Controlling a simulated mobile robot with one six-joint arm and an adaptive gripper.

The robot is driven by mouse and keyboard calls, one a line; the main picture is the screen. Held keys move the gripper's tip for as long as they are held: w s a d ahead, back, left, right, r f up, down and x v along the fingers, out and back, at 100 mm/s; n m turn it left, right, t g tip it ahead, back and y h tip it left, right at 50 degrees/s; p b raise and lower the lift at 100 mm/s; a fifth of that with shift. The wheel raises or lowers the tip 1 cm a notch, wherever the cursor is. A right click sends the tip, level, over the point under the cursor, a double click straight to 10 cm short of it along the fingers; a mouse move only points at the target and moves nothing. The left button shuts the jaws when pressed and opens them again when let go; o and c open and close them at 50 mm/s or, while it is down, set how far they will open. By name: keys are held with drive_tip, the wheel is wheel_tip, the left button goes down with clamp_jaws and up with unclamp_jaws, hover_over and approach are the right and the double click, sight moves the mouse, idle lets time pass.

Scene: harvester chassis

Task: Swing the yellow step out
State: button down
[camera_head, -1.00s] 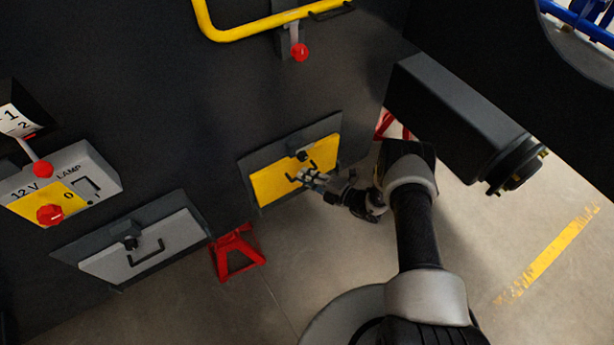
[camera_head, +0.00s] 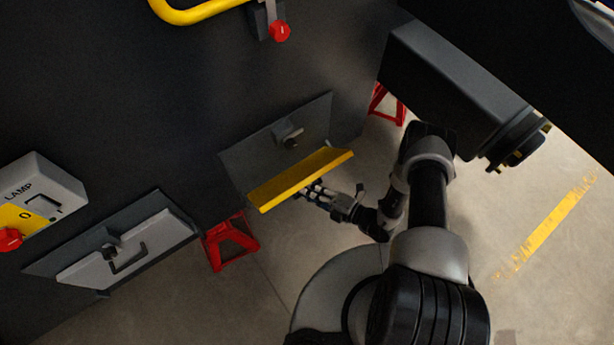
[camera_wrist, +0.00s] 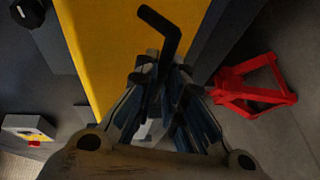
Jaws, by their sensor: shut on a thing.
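The yellow step (camera_head: 302,180) is tilted out from its dark backing plate (camera_head: 250,150) low on the chassis wall, in the head view. Its yellow face fills the upper middle of the wrist view (camera_wrist: 98,50). My gripper (camera_head: 316,190) is at the outer side of the step. In the wrist view my gripper (camera_wrist: 160,85) is shut on the black handle (camera_wrist: 160,30) of the step, with part of the handle standing out past the fingers. A dark latch knob (camera_head: 291,137) sits on the backing plate above the step.
A red stand (camera_head: 230,243) is on the floor just left of the step, and another (camera_head: 385,104) is behind on the right. A grey panel with a handle (camera_head: 130,250) is at left. A dark box beam (camera_head: 450,90) juts out at right. Floor below is open.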

wheel_tip(320, 180, down, 10)
drive_tip(key=s+b, duration=0.1)
drive_tip(key=shift+d, duration=0.4)
drive_tip(key=shift+f, duration=0.15)
idle(0.3)
drive_tip(key=c, duration=1.7)
unclamp_jaws()
drive_tip(key=shift+s+d, duration=0.1)
drive_tip(key=shift+d, duration=0.05)
drive_tip(key=v, duration=1.2)
